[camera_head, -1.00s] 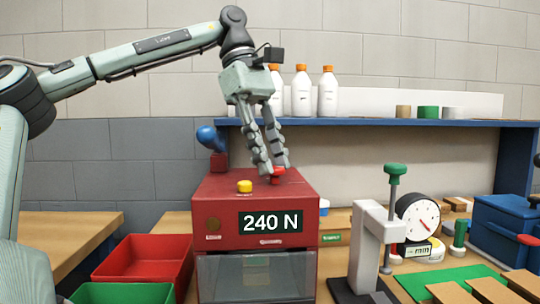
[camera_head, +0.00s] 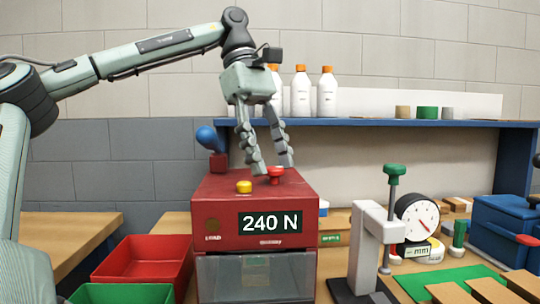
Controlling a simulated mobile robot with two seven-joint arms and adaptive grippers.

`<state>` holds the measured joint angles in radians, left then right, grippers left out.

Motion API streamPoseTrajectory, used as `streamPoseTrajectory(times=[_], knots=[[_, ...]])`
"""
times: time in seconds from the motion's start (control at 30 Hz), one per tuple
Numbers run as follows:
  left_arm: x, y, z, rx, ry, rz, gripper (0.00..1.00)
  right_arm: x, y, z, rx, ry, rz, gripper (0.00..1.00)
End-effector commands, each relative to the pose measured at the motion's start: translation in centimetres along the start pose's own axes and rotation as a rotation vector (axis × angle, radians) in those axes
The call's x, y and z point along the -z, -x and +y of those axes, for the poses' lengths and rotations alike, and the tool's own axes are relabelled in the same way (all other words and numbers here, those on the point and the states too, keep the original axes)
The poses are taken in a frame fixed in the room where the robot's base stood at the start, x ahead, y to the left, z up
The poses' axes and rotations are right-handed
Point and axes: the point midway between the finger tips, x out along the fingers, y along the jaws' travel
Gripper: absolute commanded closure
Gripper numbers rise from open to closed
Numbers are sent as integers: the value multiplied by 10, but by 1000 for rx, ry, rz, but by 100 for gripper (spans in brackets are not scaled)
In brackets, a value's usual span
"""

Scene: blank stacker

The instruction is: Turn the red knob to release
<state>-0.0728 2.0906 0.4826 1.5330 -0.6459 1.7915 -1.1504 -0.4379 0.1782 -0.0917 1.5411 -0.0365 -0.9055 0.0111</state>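The red knob (camera_head: 276,174) stands on the top of a dark red machine (camera_head: 220,213), right of a yellow button (camera_head: 244,186). The machine's front display (camera_head: 270,222) reads "240 N". My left gripper (camera_head: 273,168) points down over the machine top. Its fingers are spread apart and it holds nothing. One fingertip is just left of the knob; the other is to its upper right, apparently behind it. I cannot tell whether either touches it. My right gripper is out of view.
A blue-knobbed lever (camera_head: 206,136) rises at the machine's back left. A red bin (camera_head: 143,264) and a green bin (camera_head: 122,294) stand at left. A grey stand (camera_head: 371,240) and a dial gauge (camera_head: 418,216) are at right. A blue shelf (camera_head: 390,122) with bottles runs behind.

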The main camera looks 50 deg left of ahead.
Motion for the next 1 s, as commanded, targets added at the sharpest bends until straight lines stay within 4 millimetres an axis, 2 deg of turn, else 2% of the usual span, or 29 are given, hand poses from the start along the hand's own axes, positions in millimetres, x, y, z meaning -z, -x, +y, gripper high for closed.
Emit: streamPoseTrajectory(times=[0.17,0.27,0.37,0.67,1.0], knots=[[0,2,0,0,1,0,51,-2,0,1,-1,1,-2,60],[0,11,0,-1,2,1,51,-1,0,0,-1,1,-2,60],[0,28,0,-3,2,2,51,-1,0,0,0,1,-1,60],[-1,100,1,-3,4,1,51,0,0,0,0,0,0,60],[0,118,0,1,2,2,51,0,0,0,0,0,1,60]])
